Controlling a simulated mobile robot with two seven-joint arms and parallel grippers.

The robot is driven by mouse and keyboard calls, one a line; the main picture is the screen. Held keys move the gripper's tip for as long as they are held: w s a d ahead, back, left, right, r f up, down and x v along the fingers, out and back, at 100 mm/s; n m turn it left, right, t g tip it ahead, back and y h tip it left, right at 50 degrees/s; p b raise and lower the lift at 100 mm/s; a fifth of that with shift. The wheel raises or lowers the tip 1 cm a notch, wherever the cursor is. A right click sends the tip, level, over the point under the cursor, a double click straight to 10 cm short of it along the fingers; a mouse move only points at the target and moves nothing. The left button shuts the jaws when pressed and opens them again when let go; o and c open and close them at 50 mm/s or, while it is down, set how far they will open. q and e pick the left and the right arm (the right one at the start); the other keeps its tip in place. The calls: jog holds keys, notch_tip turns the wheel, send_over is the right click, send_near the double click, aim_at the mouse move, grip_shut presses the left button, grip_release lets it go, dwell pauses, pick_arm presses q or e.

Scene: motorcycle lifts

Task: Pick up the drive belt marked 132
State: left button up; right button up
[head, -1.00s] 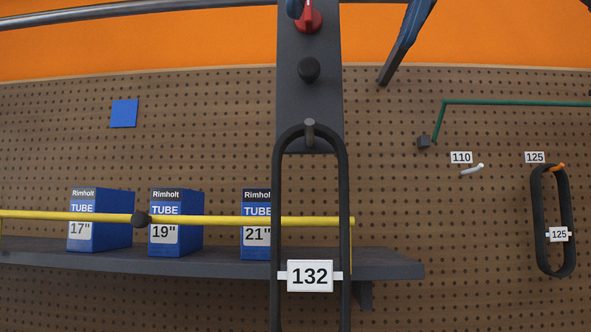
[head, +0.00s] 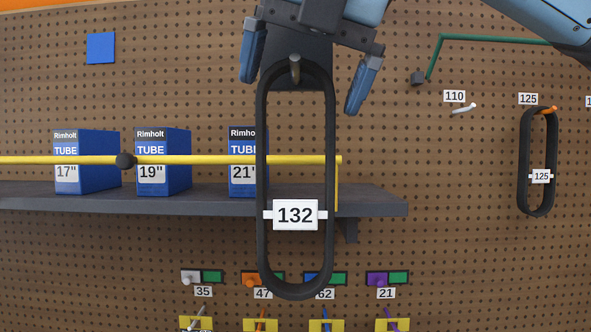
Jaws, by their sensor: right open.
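The drive belt marked 132 (head: 262,175) is a long black loop with a white 132 tag. In the head view it hangs upright from a metal peg (head: 295,66) on a dark grey post. My right gripper (head: 303,97) comes down from the top with its two blue fingers spread, one on each side of the belt's upper end. The gripper is open and holds nothing. I cannot tell whether either finger touches the belt. My left gripper is not in view.
A yellow bar (head: 200,160) runs behind the belt, before a grey shelf (head: 215,204) with blue tube boxes (head: 93,163). A belt marked 125 (head: 523,165) hangs at right. A green rod (head: 490,39) is at upper right. Numbered hooks sit below.

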jog(key=shift+s, duration=0.2)
jog(key=c, duration=0.3)
jog(key=shift+w, duration=0.1)
jog(key=c, duration=0.9)
jog(key=shift+o, duration=0.2)
jog(key=shift+r, duration=0.1)
